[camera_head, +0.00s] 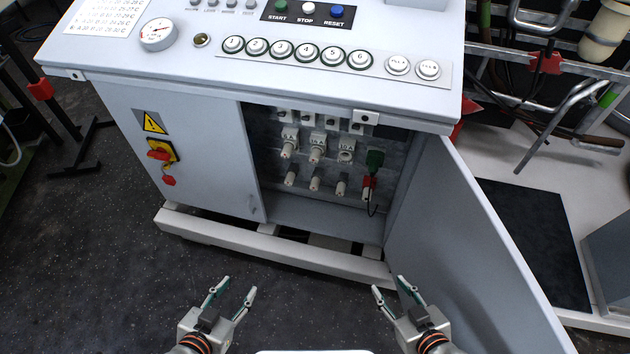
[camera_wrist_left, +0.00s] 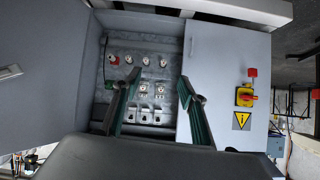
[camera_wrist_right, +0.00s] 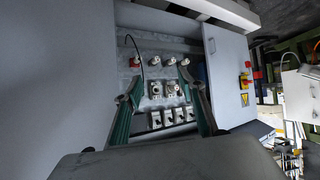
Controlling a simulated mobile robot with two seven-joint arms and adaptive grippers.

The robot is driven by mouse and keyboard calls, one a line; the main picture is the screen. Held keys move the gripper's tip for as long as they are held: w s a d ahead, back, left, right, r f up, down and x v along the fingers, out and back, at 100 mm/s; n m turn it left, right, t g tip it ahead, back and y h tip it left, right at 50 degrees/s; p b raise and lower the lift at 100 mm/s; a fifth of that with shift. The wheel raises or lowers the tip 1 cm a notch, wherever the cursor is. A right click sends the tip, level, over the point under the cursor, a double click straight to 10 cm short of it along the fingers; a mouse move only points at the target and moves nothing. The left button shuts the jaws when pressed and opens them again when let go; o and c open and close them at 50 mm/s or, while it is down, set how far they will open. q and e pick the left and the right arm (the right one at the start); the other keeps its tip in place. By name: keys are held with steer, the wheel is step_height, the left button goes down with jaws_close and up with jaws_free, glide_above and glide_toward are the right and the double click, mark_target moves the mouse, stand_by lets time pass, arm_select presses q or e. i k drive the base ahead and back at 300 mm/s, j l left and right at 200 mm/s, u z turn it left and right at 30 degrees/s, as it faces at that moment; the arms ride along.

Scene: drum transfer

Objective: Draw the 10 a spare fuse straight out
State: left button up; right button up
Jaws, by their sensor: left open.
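Three pale spare fuses stick out in a low row inside the open cabinet (camera_head: 190,150). The right one (camera_head: 341,188) is below the holder marked 10A (camera_head: 346,150), which shows a round opening and no fuse. The ratings on the spares are too small to read. The spare row also shows in the left wrist view (camera_wrist_left: 146,61) and the right wrist view (camera_wrist_right: 170,61). Two holders (camera_head: 289,142) (camera_head: 317,148) to the left carry fuses. My left gripper (camera_head: 234,285) and right gripper (camera_head: 390,285) are open and empty, well in front of the cabinet, apart from everything.
A row of white switches (camera_head: 330,125) is above the holders. The open door (camera_head: 460,250) stands at the right. A red rotary switch (camera_head: 160,154) is on the left door.

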mark_target(314, 185)
steer(key=i+j+z, duration=0.1)
steer(key=j+z, duration=1)
steer(key=j, duration=0.65)
steer(key=k+j, duration=0.1)
steer(key=j, duration=0.45)
steer(key=k+j, duration=0.1)
steer(key=j, duration=1.05)
steer(key=k+z, duration=0.05)
